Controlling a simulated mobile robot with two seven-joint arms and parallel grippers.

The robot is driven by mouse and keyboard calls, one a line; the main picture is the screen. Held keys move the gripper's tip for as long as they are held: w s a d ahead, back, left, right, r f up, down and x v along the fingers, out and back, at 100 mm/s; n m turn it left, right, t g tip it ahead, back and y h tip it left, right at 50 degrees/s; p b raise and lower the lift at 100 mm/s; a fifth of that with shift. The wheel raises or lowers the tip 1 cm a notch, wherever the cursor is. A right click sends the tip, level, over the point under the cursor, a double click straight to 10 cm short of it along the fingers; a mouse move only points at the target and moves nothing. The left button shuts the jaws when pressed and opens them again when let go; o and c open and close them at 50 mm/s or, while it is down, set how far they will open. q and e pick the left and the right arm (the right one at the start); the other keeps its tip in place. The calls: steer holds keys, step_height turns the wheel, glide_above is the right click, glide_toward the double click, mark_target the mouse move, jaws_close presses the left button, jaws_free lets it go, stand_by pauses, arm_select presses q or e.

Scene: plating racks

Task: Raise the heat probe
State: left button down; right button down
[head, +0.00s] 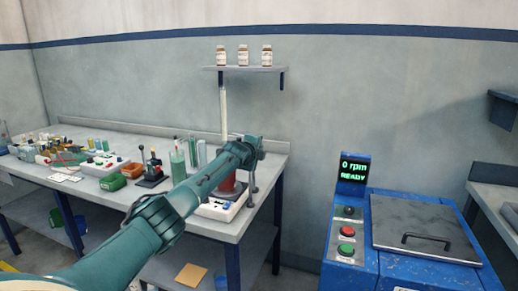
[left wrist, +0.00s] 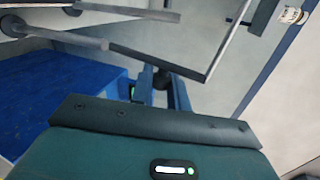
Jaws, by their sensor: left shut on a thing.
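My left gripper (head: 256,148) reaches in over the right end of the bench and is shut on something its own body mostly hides. In the left wrist view the gripper (left wrist: 160,86) shows as dark fingers close together. A pale upright rod (head: 223,110) rises behind my arm. Below it a red vessel (head: 228,188) stands on a white-fronted heating unit (head: 219,209), partly covered by my arm. A grey part (head: 253,180) hangs below the gripper beside the vessel; I cannot tell whether it is the heat probe. My right gripper is out of view.
A wall shelf (head: 243,69) with three jars hangs above. Green glassware (head: 178,165), a small black stand (head: 152,172) and racks fill the bench to the left. A blue machine (head: 350,225) reading "0 rpm READY" stands right, across a floor gap.

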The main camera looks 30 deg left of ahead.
arm_select(q)
steer(key=shift+w+d+m, duration=0.1)
steer(key=shift+d+m, duration=0.25)
steer(key=shift+m, duration=0.15)
steer(key=shift+f, duration=0.1)
steer(key=c, duration=1.4)
jaws_free()
steer(key=shift+y, duration=0.3)
steer(key=v, duration=1.3)
steer(key=shift+b, duration=0.35)
steer(key=shift+f, duration=0.1)
